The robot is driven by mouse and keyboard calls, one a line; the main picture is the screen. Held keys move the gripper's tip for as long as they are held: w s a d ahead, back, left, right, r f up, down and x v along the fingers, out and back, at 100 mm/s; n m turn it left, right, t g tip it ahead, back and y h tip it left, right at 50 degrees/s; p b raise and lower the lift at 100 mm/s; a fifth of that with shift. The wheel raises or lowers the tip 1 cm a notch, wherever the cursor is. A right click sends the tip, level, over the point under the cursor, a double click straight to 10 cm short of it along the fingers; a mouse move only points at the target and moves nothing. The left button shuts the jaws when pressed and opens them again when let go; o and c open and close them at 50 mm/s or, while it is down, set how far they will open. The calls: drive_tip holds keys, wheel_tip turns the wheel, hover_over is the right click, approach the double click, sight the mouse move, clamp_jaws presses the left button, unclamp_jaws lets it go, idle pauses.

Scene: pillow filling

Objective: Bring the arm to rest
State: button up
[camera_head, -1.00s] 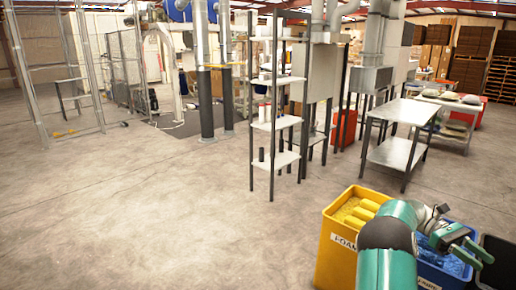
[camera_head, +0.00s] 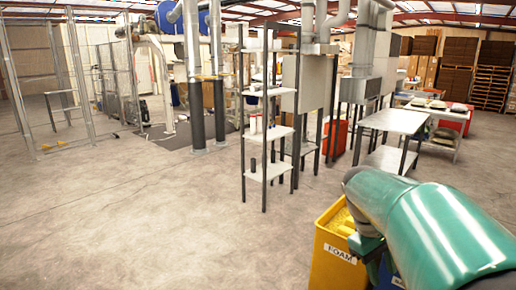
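A dark green part of my gripper (camera_head: 368,248) shows below the arm's bend, in front of the yellow foam bin (camera_head: 333,262). The rest of my gripper is hidden behind the arm, so its fingers cannot be made out. The yellow bin carries a FOAM label and has yellow pieces inside. A small part of a blue bin (camera_head: 388,278) shows beside it, mostly covered by my arm.
A shelf rack (camera_head: 266,172) with white shelves stands ahead in the middle. A metal table (camera_head: 394,121) stands to its right, with a cart (camera_head: 445,140) behind it. Wire fencing (camera_head: 60,85) stands at the left. The concrete floor (camera_head: 130,215) at the left front is clear.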

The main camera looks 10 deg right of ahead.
drive_tip(key=s+a+t+y, duration=0.1)
drive_tip(key=s+a+t, duration=0.2)
drive_tip(key=a, duration=0.8)
drive_tip(key=s+a+m+t+y, duration=0.1)
drive_tip(key=s+a+t, duration=0.3)
drive_tip(key=a, duration=0.7)
drive_tip(key=shift+a+m+t+y, duration=0.25)
drive_tip(key=shift+m+t+y, duration=0.05)
drive_tip(key=shift+t+y, duration=0.35)
drive_tip(key=shift+w+d+r, duration=0.1)
drive_tip(key=shift+w, duration=0.05)
